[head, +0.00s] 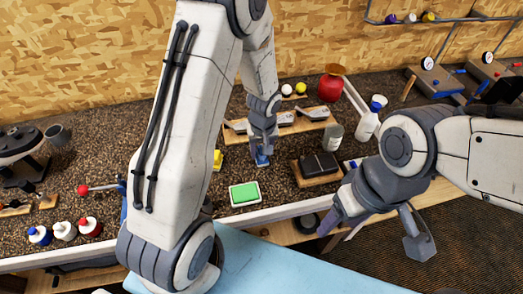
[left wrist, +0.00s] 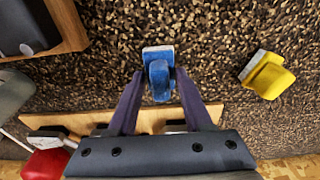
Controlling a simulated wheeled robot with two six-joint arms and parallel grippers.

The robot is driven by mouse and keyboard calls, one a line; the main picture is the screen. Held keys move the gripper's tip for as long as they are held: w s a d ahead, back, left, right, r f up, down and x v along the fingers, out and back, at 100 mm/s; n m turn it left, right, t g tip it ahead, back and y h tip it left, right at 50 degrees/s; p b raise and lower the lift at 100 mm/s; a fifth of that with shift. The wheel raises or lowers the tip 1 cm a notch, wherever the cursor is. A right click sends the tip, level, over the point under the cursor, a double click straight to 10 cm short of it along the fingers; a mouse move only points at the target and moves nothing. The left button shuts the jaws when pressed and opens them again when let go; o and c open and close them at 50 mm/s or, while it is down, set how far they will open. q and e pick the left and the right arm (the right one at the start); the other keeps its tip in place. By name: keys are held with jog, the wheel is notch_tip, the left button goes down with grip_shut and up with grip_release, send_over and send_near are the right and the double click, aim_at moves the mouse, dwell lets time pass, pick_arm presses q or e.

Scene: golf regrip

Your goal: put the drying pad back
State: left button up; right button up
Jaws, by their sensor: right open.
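A blue handled pad (head: 262,160) with a pale edge is at bench level; it also shows in the left wrist view (left wrist: 159,76). A yellow handled pad (left wrist: 268,76) lies apart from it, partly hidden behind my arm in the head view (head: 218,160). I cannot tell which is the drying pad. My left gripper (head: 262,148) points down over the blue pad. In the left wrist view its fingers (left wrist: 159,78) stand either side of the blue handle, with small gaps. My right gripper (head: 376,228) is wide open and empty at the bench's front edge.
A green pad in a white tray (head: 244,194) lies near the front edge. A dark block on a wooden board (head: 318,168), a grey jar (head: 333,136) and a white bottle (head: 367,124) stand to the right. A wooden rack (head: 300,124) is behind. Several small bottles (head: 64,231) stand front left.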

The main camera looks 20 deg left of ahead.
pick_arm(q)
jog(key=shift+o, duration=1.2)
jog(key=shift+r, duration=0.5)
notch_tip(320, 180, up, 11)
jog(key=s+b, duration=0.1)
jog(key=b, duration=0.1)
jog(key=s+d+r+m, duration=0.1)
jog(key=s+d+m, duration=0.3)
jog(key=s, duration=0.3)
jog(key=s+d+r+m+h, duration=0.1)
jog(key=s+d+r+m, duration=0.1)
jog(key=s+d+m, duration=0.3)
jog(key=s+d+r+m+g, duration=0.1)
jog(key=s+d+m, duration=0.4)
jog(key=s, duration=0.5)
jog(key=shift+s+r+h, duration=0.3)
jog(key=shift+h, duration=0.1)
